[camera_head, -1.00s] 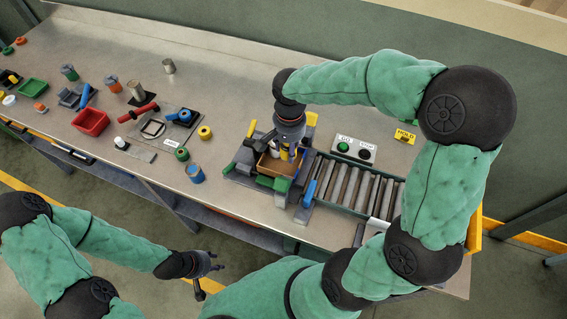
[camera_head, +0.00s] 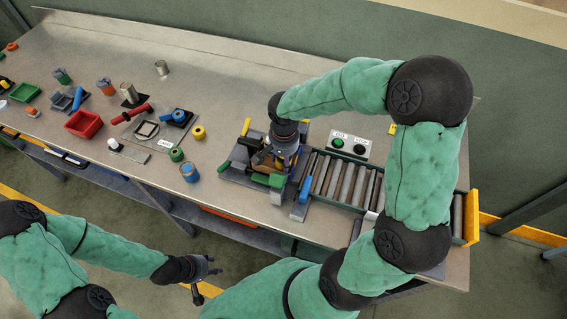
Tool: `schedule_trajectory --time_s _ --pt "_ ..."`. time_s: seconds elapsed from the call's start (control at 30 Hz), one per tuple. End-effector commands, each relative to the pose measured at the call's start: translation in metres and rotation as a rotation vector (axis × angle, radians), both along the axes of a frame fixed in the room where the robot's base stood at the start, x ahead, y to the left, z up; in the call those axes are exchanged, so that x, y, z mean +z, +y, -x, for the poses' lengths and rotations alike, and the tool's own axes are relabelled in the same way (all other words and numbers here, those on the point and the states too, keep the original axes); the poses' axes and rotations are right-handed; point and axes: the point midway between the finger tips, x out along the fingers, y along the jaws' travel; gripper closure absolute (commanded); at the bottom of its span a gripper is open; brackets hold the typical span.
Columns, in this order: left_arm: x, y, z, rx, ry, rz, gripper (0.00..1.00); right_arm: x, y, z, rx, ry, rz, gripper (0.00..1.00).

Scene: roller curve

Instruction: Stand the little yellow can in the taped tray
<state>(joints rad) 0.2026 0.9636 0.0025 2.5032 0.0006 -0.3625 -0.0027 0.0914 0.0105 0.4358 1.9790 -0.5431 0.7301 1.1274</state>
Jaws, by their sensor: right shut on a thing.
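My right gripper (camera_head: 281,158) points down over the tan tray (camera_head: 262,163) in the fixture on the bench. It is shut on the little yellow can, which the gripper mostly hides from this view. I cannot tell whether the can touches the tray floor. The tape on the tray is also hard to make out. My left gripper (camera_head: 208,268) is away from the bench, low over the floor, empty, with its fingers apart.
The fixture has a green block (camera_head: 268,180) in front and yellow posts. A roller conveyor (camera_head: 345,182) runs right of it, with a button box (camera_head: 349,145) behind. A blue can (camera_head: 190,172), yellow ring (camera_head: 198,132) and red bin (camera_head: 84,123) stand to the left.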

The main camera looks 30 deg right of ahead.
Motion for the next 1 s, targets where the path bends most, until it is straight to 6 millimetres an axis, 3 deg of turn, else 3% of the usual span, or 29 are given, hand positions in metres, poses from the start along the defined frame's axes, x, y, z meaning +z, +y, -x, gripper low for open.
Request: schedule_trajectory --time_s 0.03,0.07,0.4,0.43,0.5,1.0 --pt "-0.004 0.000 0.000 0.000 0.000 0.000 0.60 -0.024 0.005 0.013 0.006 0.040 -0.009 0.95" --pt "-0.005 0.000 0.000 0.000 0.000 0.000 0.60 -0.025 0.005 0.013 0.006 0.040 -0.009 1.00" --pt "-0.016 0.000 0.000 0.000 0.000 0.000 0.60 -0.035 0.005 0.013 0.006 0.040 -0.007 1.00" --pt "-0.016 0.000 0.000 0.000 0.000 0.000 0.60 -0.035 0.005 0.013 0.005 0.039 -0.008 0.49" --pt "-0.015 0.000 0.000 0.000 0.001 0.000 0.60 -0.034 0.005 0.013 0.007 0.039 -0.008 0.29" --pt "-0.011 0.000 0.000 0.000 0.000 0.000 0.60 -0.026 0.005 0.009 0.008 0.030 -0.007 0.29"
